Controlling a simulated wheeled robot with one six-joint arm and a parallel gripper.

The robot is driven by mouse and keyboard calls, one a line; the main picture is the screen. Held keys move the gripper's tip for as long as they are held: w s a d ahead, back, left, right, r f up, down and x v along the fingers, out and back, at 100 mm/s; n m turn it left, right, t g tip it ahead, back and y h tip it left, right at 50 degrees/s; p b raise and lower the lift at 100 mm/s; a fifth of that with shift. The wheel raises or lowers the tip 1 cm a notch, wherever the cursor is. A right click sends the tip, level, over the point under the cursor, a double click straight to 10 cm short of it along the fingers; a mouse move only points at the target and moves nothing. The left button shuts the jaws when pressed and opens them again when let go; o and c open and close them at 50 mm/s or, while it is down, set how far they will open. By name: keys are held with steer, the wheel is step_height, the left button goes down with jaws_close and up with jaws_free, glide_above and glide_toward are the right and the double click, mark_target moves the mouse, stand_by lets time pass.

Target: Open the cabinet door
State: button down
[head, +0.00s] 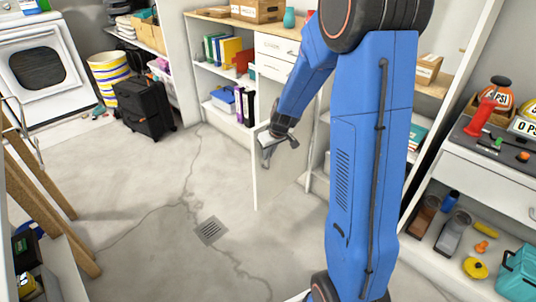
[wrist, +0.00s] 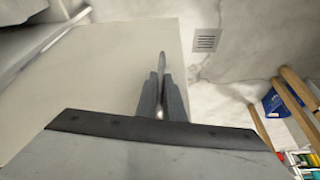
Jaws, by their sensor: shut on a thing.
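The cabinet door (head: 275,178) is a pale flat panel below the white drawers in the head view. It stands swung out from the cabinet, into the room. In the wrist view the door (wrist: 105,75) fills the left and middle, with its free edge just right of my fingers. My gripper (head: 268,143) is at the upper part of the door, near its free edge. In the wrist view my gripper (wrist: 162,95) is shut on a thin grey handle (wrist: 163,62) that sticks up between the fingers. The handle's ends are partly hidden by the fingers.
The floor in front of the door is clear, with a drain grate (head: 210,230). A black suitcase (head: 145,108) and a striped basket (head: 109,75) stand at the back left. Wooden legs (head: 50,200) rise at the left. A shelf unit (head: 462,160) with tools stands at the right.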

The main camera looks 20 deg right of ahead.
stand_by(0.3)
steer(key=c, duration=2.2)
jaws_free()
steer(key=shift+r, duration=0.15)
steer(key=v, duration=1.7)
steer(key=shift+s, duration=0.1)
steer(key=shift+m+h, duration=0.4)
steer(key=shift+m, duration=0.5)
steer(key=s+a+r, duration=0.1)
steer(key=s+a, duration=0.1)
steer(key=s, duration=0.8)
steer(key=s+a+r, duration=0.1)
steer(key=s+a, duration=0.2)
steer(key=s, duration=0.7)
steer(key=s+a+r, duration=0.2)
steer(key=s+a, duration=0.1)
steer(key=s, duration=0.7)
steer(key=shift+s+a+r, duration=0.1)
steer(key=shift+s+a, duration=0.1)
steer(key=shift+s, duration=0.05)
